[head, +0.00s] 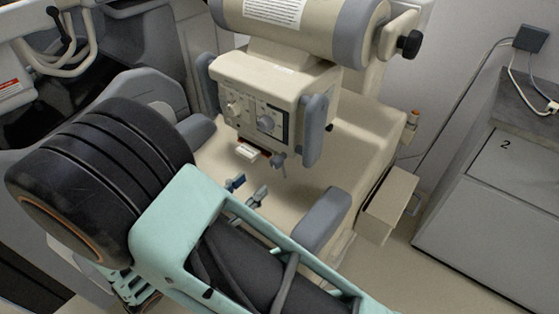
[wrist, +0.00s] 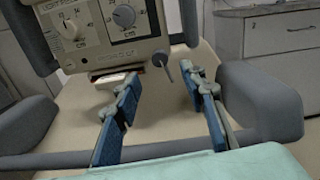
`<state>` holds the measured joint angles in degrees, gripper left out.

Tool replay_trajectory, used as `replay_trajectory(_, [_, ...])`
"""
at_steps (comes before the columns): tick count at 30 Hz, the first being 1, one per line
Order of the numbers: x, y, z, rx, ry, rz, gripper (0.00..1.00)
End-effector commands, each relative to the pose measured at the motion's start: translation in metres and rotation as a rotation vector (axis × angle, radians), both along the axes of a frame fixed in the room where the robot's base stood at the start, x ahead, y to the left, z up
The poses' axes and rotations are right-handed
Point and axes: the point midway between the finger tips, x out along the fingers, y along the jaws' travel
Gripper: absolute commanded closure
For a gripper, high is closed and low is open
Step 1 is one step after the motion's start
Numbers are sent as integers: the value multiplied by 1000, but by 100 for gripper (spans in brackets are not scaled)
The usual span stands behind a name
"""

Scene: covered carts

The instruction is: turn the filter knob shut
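A beige collimator box carries a dial panel (head: 257,112) on its front. The panel has a left dial (wrist: 69,27) and a right dial (wrist: 124,15), both with scale marks. A small grey knob with a thin stem (wrist: 162,58) sticks out at the box's lower edge; it also shows in the head view (head: 279,160). No label reads as filter, so I cannot tell for sure which of these is the filter knob. My gripper (wrist: 163,84) is open and empty, its blue-padded fingers apart below the box. The stemmed knob lies ahead, between the finger lines. In the head view my gripper (head: 247,189) is low and in front of the box.
Grey handles flank the box, the right one (head: 314,131) close by. A beige body (head: 362,143) with a grey pad (head: 322,221) lies behind and below. A large tan cylinder (head: 285,22) sits above. A grey cabinet (head: 497,192) stands at the right. Space directly ahead of the fingers looks free.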

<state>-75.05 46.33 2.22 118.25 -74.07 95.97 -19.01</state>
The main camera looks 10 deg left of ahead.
Motion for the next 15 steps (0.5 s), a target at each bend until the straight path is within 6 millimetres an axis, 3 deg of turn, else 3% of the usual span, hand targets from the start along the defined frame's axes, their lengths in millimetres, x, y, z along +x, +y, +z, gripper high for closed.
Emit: replay_trajectory(15, [76,-46,0,2,-2,-5,62])
